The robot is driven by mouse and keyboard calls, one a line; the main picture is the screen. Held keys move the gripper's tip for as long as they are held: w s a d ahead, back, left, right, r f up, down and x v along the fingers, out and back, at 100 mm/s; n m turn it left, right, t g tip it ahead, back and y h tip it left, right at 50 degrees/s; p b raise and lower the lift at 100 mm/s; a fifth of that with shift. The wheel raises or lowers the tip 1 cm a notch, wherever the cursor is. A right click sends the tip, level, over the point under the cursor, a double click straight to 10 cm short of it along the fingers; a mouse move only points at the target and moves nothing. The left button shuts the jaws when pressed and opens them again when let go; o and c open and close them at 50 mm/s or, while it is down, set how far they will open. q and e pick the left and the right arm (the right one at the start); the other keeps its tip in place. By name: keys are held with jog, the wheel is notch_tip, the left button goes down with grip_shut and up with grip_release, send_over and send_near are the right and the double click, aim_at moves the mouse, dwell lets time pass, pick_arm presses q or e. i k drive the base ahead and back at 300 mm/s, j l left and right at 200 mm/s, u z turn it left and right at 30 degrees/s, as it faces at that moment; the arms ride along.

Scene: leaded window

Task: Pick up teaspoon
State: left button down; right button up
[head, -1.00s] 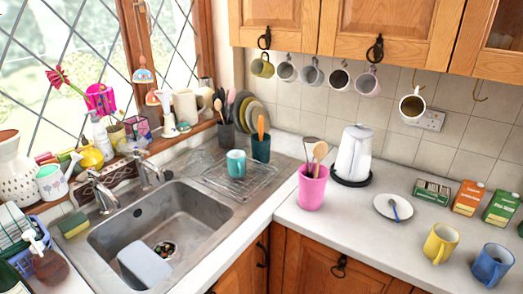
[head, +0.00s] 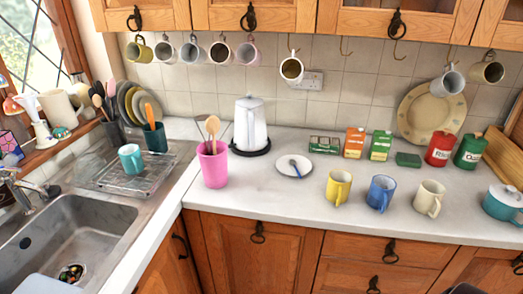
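A small blue teaspoon (head: 294,166) lies on a white saucer (head: 283,171) on the white worktop. The saucer is to the right of the white kettle (head: 250,128) and behind the yellow mug (head: 338,188). Neither of my grippers shows clearly in the head view. A small dark shape at the bottom edge, right of the middle, is too cut off to identify.
A pink pot (head: 213,164) with wooden utensils stands left of the saucer. A blue mug (head: 380,194) and a cream mug (head: 429,198) stand right of the yellow one. Boxes and canisters line the back. The worktop in front of the saucer is clear. The sink (head: 60,236) is at left.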

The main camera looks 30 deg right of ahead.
aim_at(292, 162)
jog(key=z, duration=1.3)
